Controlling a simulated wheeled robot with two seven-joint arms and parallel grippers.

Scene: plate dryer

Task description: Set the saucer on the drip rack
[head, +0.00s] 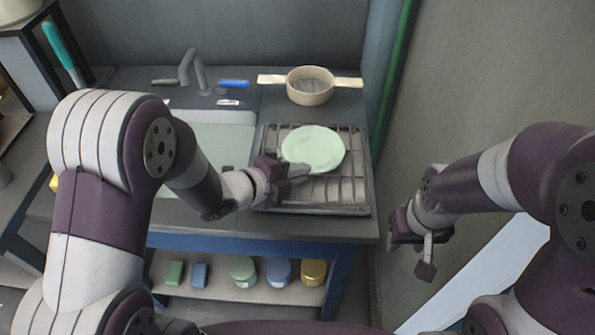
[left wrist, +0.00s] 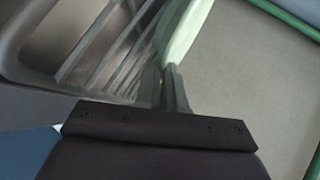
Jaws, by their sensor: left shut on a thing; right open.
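The saucer (head: 313,147) is a pale green round plate over the drip rack (head: 350,195), a dark tray with wire bars on the counter. My left gripper (head: 299,173) is shut on the saucer's near left edge. In the left wrist view, my left fingers (left wrist: 168,88) meet the saucer's pale green rim (left wrist: 188,28), seen nearly edge-on, with the rack's bars (left wrist: 110,55) to its left. I cannot tell whether the saucer touches the bars. My right gripper (head: 425,256) is open and empty, off the counter's right side.
A pot (head: 310,90) with two light handles stands behind the rack. A sink basin (head: 222,140) with a grey faucet (head: 190,70) lies to the left, beside a blue-handled thing (head: 233,84). A wall (head: 480,80) rises on the right. Several containers sit on the lower shelf (head: 220,292).

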